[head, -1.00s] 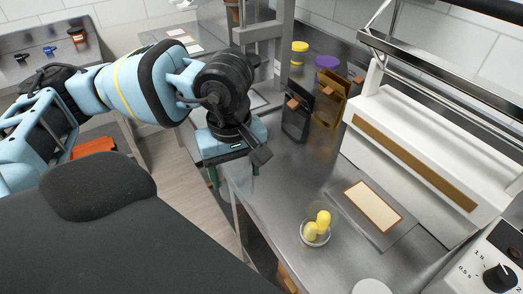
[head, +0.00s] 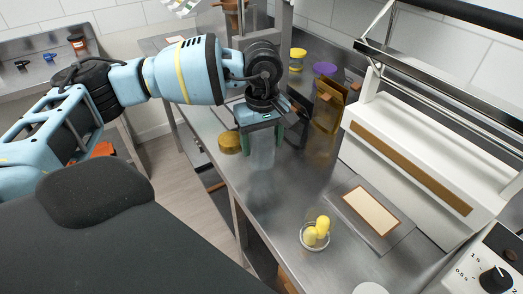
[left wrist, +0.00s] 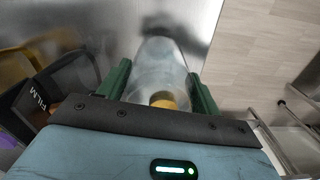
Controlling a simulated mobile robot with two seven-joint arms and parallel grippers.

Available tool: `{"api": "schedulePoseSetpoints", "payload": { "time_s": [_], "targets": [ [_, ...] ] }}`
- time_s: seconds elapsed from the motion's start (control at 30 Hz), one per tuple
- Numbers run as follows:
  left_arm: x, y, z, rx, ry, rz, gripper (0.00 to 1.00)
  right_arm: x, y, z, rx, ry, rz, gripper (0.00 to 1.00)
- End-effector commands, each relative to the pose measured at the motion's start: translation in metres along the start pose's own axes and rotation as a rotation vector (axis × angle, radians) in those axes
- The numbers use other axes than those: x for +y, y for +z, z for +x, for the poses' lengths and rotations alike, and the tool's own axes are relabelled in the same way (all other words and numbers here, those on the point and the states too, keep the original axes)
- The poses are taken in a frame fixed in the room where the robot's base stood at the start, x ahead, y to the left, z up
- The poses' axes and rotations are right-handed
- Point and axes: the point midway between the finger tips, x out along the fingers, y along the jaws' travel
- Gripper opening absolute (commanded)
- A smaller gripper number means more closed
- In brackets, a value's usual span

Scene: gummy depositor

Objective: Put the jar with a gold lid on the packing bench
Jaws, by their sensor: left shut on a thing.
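My left gripper (head: 262,140) points down over the metal bench, its green fingers on either side of a clear jar (head: 262,154). In the left wrist view the gripper (left wrist: 160,90) is shut on the clear jar (left wrist: 158,65), and a gold patch, seemingly its lid (left wrist: 163,99), shows near the palm. In the head view the palm hides the jar's top. A round gold-coloured thing (head: 229,143) shows just left of the gripper; I cannot tell what it belongs to. My right gripper is not in view.
A gold pouch (head: 328,108), a purple lid (head: 325,69) and a yellow-lidded jar (head: 298,57) stand farther back. A bowl with yellow pieces (head: 315,236) is nearer. A white machine (head: 420,150) fills the right. The bench's left edge drops to the floor.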

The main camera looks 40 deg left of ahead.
Motion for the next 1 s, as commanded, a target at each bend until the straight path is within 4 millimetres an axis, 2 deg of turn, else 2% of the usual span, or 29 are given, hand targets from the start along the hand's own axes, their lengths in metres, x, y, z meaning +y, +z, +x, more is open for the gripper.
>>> {"api": "schedulePoseSetpoints", "payload": {
  "time_s": [0.3,0.67,0.7,0.87,1.0],
  "targets": [
    [-0.001,0.000,0.032,0.001,-0.001,-0.002,0.10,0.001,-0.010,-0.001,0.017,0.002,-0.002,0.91],
    [-0.001,0.000,0.037,-0.001,-0.002,-0.002,0.10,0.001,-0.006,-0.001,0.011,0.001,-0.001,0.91],
    [-0.001,0.000,0.038,-0.001,-0.002,-0.002,0.65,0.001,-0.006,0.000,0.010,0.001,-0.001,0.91],
    [-0.001,0.000,0.037,-0.001,-0.001,-0.002,0.86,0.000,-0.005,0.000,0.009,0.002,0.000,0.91],
    [-0.001,0.000,0.037,-0.001,-0.001,-0.002,0.86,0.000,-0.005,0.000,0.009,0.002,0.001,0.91]
  ]
}}
